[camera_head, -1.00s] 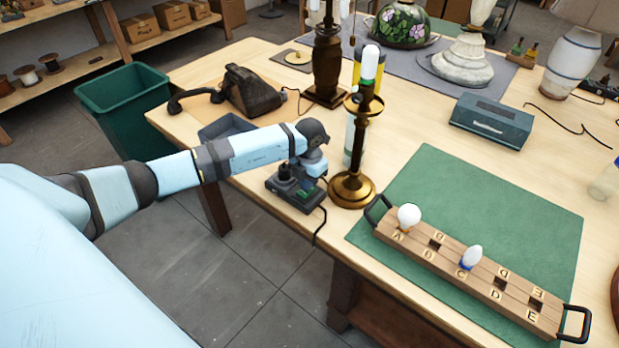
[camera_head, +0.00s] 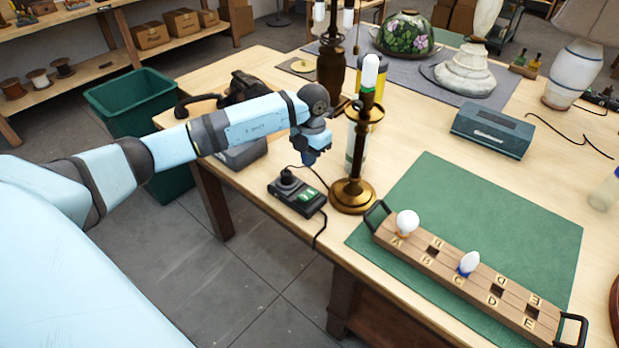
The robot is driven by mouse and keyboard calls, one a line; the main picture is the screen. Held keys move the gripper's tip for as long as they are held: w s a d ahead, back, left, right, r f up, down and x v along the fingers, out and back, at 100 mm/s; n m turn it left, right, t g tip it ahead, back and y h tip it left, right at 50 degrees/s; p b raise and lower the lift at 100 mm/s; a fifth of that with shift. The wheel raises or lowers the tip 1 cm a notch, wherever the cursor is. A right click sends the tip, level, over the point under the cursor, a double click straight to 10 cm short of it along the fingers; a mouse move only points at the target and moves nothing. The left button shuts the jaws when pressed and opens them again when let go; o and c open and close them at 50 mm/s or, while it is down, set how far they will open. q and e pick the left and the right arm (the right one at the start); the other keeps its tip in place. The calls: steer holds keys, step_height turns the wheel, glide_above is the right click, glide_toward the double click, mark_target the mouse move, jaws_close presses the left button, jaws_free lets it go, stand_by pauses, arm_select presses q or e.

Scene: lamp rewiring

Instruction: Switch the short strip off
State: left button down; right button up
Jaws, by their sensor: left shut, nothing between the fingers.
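The short strip (camera_head: 296,201) is a small black block near the left front edge of the table, left of the brass lamp stand. A black plug (camera_head: 288,183) stands in its left end, and a green switch (camera_head: 308,195) shows at its right end. I cannot tell from its look whether the switch is on or off. My left gripper (camera_head: 310,160) is above and slightly behind the strip, pointing down, shut and empty, apart from the strip. My right gripper is not in view.
The brass lamp stand (camera_head: 352,195) rises close to the right of the strip. A wooden bulb rack (camera_head: 460,283) lies on a green mat (camera_head: 490,195). A cord hangs over the front edge.

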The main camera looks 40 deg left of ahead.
arm_select(q)
step_height(320, 180, up, 3)
steer(key=shift+w+r, duration=0.15)
steer(key=shift+r, duration=0.05)
steer(key=shift+d, duration=0.1)
stand_by(0.4)
